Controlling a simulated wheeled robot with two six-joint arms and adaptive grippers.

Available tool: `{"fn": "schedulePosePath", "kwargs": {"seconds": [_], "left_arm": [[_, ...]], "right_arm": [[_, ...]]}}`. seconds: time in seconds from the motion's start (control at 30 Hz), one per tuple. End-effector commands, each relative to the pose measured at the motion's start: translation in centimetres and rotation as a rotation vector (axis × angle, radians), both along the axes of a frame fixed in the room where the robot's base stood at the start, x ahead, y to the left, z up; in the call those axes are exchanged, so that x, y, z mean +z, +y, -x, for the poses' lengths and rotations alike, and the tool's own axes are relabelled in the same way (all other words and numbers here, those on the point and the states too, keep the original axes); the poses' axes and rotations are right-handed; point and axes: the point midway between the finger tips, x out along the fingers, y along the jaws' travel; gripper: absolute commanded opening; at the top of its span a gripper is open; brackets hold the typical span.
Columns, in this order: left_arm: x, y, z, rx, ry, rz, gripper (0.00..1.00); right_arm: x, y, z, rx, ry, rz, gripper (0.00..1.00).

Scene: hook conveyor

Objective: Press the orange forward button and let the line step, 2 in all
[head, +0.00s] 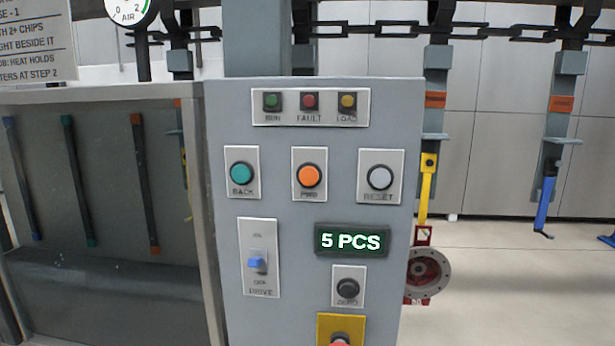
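The orange forward button (309,175), labelled FWD, is in the middle of the grey control panel (300,205) in the head view. The green BACK button (241,174) is to its left and the grey RESET button (380,177) to its right. The display (352,241) reads 5 PCS. Above the buttons, the RUN, FAULT and LOAD lamps (310,102) sit in a row. Neither of my grippers is in view.
The panel also has a DRIVE switch (257,262), a black ZERO knob (347,287) and a red-topped button on a yellow plate (326,328). A red and grey round part (428,275) hangs at right. A grey booth with coloured strips (100,230) stands at left. The front of the panel is unobstructed.

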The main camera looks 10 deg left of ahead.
Motion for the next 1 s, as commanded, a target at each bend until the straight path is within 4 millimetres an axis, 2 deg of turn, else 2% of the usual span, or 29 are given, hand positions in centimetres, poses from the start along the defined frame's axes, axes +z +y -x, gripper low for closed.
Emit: {"fn": "schedulePosePath", "kwargs": {"seconds": [0.03, 0.23, 1.0], "left_arm": [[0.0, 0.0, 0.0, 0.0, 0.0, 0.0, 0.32], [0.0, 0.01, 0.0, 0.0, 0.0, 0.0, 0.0], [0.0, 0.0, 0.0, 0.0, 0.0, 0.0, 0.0]], "right_arm": [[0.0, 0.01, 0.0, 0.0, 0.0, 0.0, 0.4], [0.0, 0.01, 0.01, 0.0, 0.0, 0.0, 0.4], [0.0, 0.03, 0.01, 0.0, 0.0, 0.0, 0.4]]}}
